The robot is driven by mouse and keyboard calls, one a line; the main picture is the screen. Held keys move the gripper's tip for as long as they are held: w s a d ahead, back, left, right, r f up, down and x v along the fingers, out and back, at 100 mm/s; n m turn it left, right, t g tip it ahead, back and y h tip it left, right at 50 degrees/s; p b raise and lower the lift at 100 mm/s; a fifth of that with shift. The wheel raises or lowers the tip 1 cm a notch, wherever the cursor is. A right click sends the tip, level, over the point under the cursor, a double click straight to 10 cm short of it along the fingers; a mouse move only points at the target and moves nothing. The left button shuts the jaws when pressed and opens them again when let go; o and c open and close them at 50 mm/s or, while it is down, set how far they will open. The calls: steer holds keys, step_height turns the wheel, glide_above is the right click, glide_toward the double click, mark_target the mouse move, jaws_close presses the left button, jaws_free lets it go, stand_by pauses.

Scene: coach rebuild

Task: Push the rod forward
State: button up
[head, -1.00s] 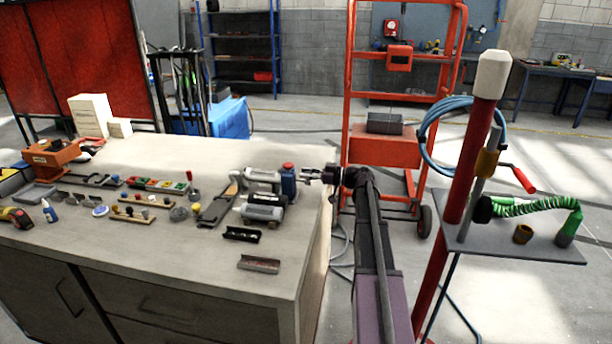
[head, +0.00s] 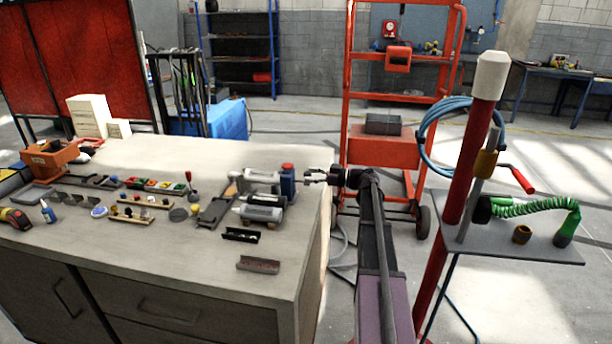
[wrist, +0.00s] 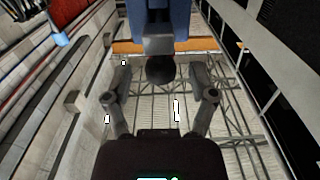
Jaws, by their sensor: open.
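The blue block with a red cap (head: 288,179) stands at the right edge of the workbench, at the end of a grey device (head: 262,182). In the wrist view the blue block (wrist: 160,18) is straight ahead, with a dark round knob (wrist: 161,70) on its near face; this looks like the rod's end. My gripper (head: 307,177) is just right of the block, pointing left at it. In the wrist view its fingers (wrist: 160,80) are apart, one on each side of the knob, with nothing held. Whether they touch it I cannot tell. The rod's length is hidden.
The workbench (head: 200,260) holds several small tools and parts left of the device. A red post (head: 468,170) with a grey shelf (head: 500,245) stands right of my arm. An orange trolley (head: 385,150) is behind. The bench's front right is partly bare.

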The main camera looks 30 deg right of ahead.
steer(key=v, duration=1)
steer(key=shift+s, duration=0.1)
stand_by(0.3)
